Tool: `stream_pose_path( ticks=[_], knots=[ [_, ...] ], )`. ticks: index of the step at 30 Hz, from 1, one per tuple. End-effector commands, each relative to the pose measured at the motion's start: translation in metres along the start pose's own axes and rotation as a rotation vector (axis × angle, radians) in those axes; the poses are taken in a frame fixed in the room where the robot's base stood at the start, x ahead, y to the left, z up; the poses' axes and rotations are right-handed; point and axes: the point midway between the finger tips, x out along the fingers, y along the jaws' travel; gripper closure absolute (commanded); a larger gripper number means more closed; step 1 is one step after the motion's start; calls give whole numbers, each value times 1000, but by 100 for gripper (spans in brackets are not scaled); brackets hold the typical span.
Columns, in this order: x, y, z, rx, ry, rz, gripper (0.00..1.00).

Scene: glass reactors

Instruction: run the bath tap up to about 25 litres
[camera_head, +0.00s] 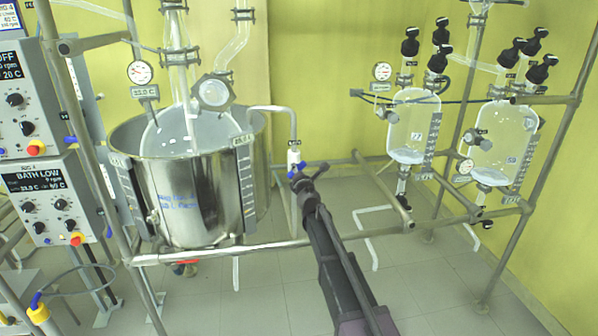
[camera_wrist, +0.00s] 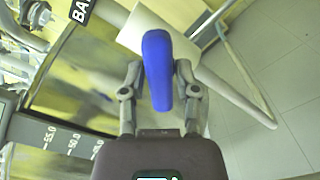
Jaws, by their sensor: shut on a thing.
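The blue tap handle (camera_wrist: 157,72) stands between my gripper's (camera_wrist: 157,85) two fingers in the wrist view, and the gripper is shut on it. In the head view my gripper (camera_head: 300,175) reaches the bath tap (camera_head: 293,156), a white body with blue parts below a bent metal spout pipe (camera_head: 275,108). The spout leads left to the steel bath (camera_head: 195,195) around a round glass vessel. A litre scale (camera_head: 244,170) runs up the bath's right side; part of a scale (camera_wrist: 60,140) shows in the wrist view. The water level is too unclear to read.
A control box (camera_head: 48,198) at the left displays "BATH LOW". A metal rail (camera_head: 330,240) crosses in front of the bath and beneath my arm. Two glass vessels (camera_head: 412,130) hang in a frame at the right. The floor (camera_head: 420,280) at lower right is clear.

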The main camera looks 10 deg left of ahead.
Motion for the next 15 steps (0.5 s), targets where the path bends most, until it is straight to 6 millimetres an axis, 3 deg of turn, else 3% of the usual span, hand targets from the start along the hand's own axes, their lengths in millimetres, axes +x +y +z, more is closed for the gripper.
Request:
stream_pose_path(
  ticks=[15],
  knots=[
    [2, -1, 0, 441, 1, 0, 100]
  ],
)
